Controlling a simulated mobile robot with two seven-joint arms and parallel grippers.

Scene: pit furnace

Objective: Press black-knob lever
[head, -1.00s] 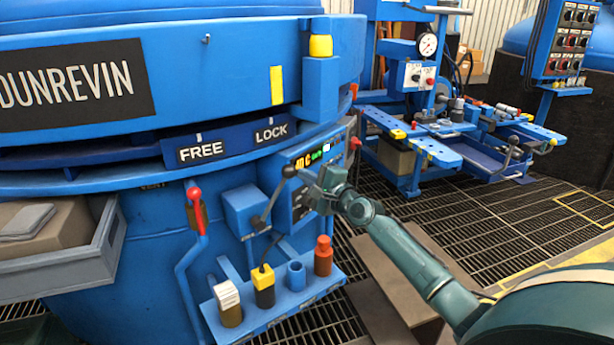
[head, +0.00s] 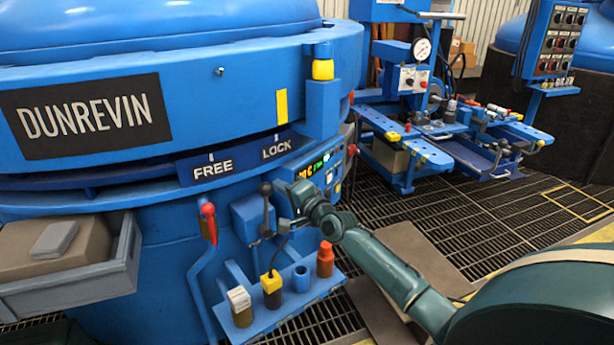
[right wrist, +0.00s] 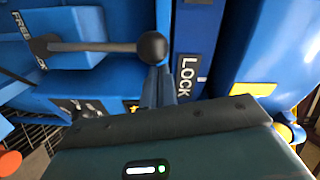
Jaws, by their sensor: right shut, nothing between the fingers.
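The black-knob lever (head: 266,190) stands nearly upright in the head view, on the side of a blue box (head: 244,215) on the furnace wall. My right gripper (head: 290,212) is shut and empty, just right of the lever. In the right wrist view the black knob (right wrist: 151,47) and its grey shaft come in from the left, and the shut fingers (right wrist: 158,85) lie right beside the knob. I cannot tell whether they touch it. My left gripper is out of view.
A red-knob lever (head: 208,212) stands left of the box. Below is a blue shelf (head: 262,318) with several bottles and holders. FREE and LOCK labels (head: 276,149) sit above. A small control panel (head: 325,168) is behind my gripper. Grating floor lies right.

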